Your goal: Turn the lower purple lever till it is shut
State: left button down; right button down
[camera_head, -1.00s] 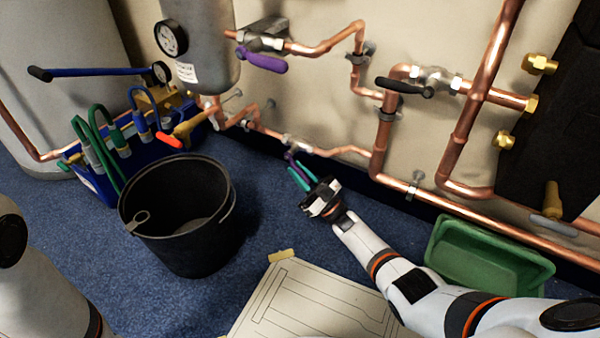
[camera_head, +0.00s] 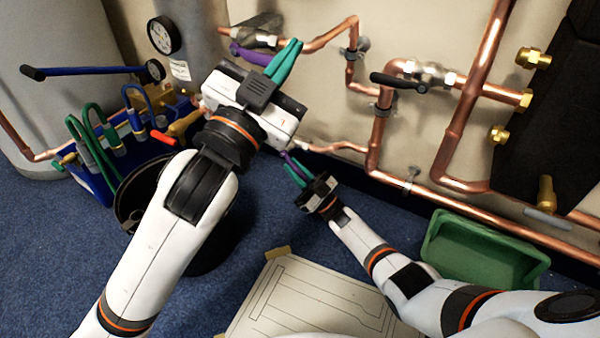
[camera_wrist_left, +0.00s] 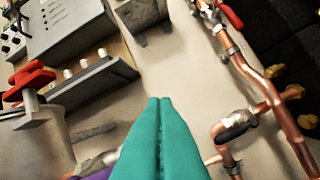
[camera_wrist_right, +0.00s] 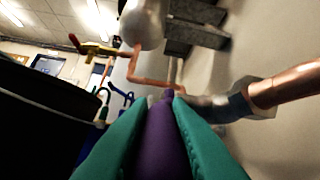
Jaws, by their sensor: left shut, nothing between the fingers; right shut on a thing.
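The lower purple lever (camera_wrist_right: 160,140) is between the teal fingers of my right gripper (camera_head: 294,172), which is shut on it. The lever sits on a valve in the low copper pipe, near the floor. In the head view only a small purple part (camera_head: 288,158) of it shows. The upper purple lever (camera_head: 250,55) is on the higher valve (camera_head: 257,32), partly hidden by my left gripper (camera_head: 285,62). My left gripper is shut and empty, with its fingertips beside that upper lever; I cannot tell whether they touch. In the left wrist view its teal fingers (camera_wrist_left: 160,135) are pressed together.
A black bucket (camera_head: 130,205) stands on the blue floor behind my left arm. A green tray (camera_head: 480,250) lies below the right pipes. A black-handled valve (camera_head: 400,82) and copper pipes (camera_head: 440,187) run along the wall. A paper drawing (camera_head: 310,300) lies in front.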

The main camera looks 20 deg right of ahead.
pick_arm(q)
jog(key=w+d+f+n+g+y, duration=0.15)
jog(key=f+y, duration=0.35)
jog(key=f, duration=0.9)
jog(key=w+d+f+g+y, duration=0.2)
jog(key=f+y, duration=0.4)
jog(key=f, duration=0.7)
jog(key=w+d+f, duration=0.3)
jog(key=w+f, duration=0.5)
jog(key=w, duration=0.2)
jog(key=shift+d+f, duration=0.25)
jog(key=shift+t, duration=0.25)
